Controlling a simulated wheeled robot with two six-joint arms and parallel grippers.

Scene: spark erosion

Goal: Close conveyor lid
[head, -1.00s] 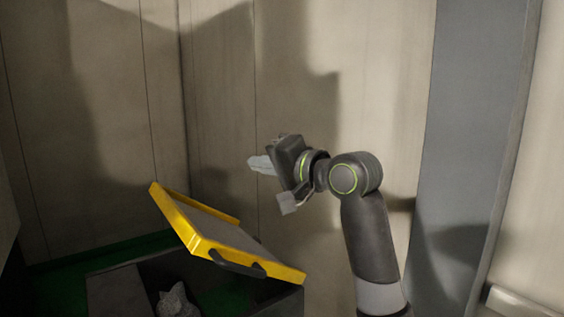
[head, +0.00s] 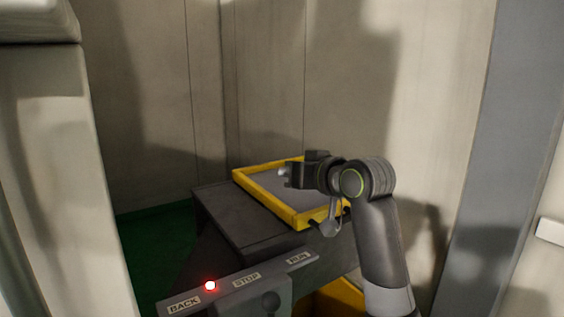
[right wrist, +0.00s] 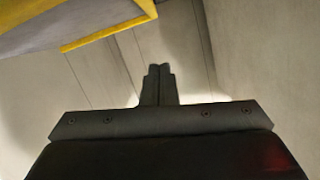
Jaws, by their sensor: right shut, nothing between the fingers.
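The conveyor lid is a grey panel with a yellow frame (head: 298,218) and a dark handle on its front edge. In the head view it lies over the top of the dark conveyor box (head: 225,215), slightly tilted as far as I can tell. My right gripper (head: 285,177) is over the lid's far right part, shut and empty. In the right wrist view its fingers (right wrist: 158,78) are together, and the lid's yellow edge (right wrist: 108,36) shows at upper left, apart from them. Whether the gripper touches the lid is unclear. My left gripper is not in view.
A control panel with BACK, STOP and RUN labels (head: 245,281) and a lit red lamp (head: 210,285) stands in front of the box. A pale cabinet (head: 55,170) rises at the left. Pale walls close off the back; green floor (head: 155,240) shows at left.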

